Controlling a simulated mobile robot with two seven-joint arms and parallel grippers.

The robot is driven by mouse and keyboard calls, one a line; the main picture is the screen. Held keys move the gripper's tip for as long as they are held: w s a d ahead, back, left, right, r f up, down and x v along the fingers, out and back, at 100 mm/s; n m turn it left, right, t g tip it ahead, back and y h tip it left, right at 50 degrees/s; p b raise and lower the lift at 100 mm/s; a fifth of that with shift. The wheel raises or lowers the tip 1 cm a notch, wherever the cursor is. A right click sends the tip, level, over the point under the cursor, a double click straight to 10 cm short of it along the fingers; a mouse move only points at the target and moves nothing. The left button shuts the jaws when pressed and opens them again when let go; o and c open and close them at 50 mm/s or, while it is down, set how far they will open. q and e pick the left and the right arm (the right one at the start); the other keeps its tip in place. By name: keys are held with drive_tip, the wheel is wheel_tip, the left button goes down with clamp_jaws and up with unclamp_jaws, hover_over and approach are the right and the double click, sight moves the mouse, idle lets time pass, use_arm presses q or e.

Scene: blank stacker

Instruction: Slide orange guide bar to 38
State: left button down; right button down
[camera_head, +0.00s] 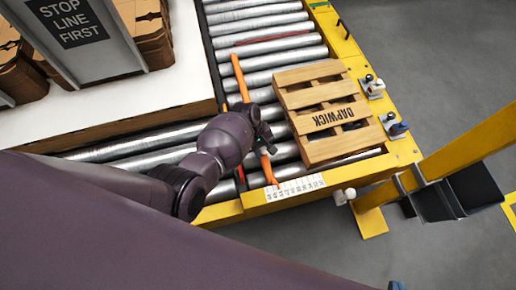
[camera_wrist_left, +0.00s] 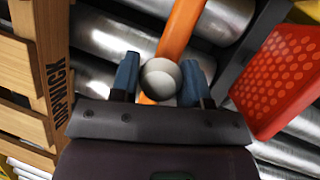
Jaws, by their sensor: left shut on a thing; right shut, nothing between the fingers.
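The orange guide bar (camera_head: 240,78) lies lengthwise over the rollers, left of the wooden pallet (camera_head: 306,77). Its near end (camera_head: 269,170) reaches a white scale (camera_head: 295,187) on the yellow front rail; the numbers are too small to read. My left gripper (camera_head: 262,133) is over the bar's middle and hides part of it. In the left wrist view, its blue fingers are shut on a round pale knob (camera_wrist_left: 161,79) on the orange bar (camera_wrist_left: 181,28). A blue tip of my right gripper (camera_head: 397,286) shows at the bottom edge, shut and empty, mostly cut off.
The pallet, marked DAPWICK, stands close right of the bar. Toggle clamps (camera_head: 373,86) sit on the yellow side rail (camera_head: 345,45). A white table with cartons (camera_head: 148,30) and a STOP LINE FIRST sign (camera_head: 72,20) is at left. A red block (camera_wrist_left: 285,80) shows in the wrist view.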

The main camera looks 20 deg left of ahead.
use_arm(q)
drive_tip(key=w+d, duration=0.1)
drive_tip(key=d, duration=0.2)
drive_tip(key=w+d+b, duration=0.1)
drive_tip(key=shift+w+d+f, duration=0.15)
drive_tip(key=shift+w, duration=0.2)
drive_tip(key=shift+w+d, duration=0.4)
drive_tip(key=shift+d, duration=0.1)
use_arm(e)
drive_tip(key=shift+w+d+r+t, duration=0.1)
drive_tip(key=shift+w+t, duration=0.15)
drive_tip(key=shift+t, duration=0.05)
use_arm(q)
drive_tip(key=c, duration=0.6)
unclamp_jaws()
drive_tip(key=shift+c, duration=0.2)
drive_tip(key=shift+r, duration=0.2)
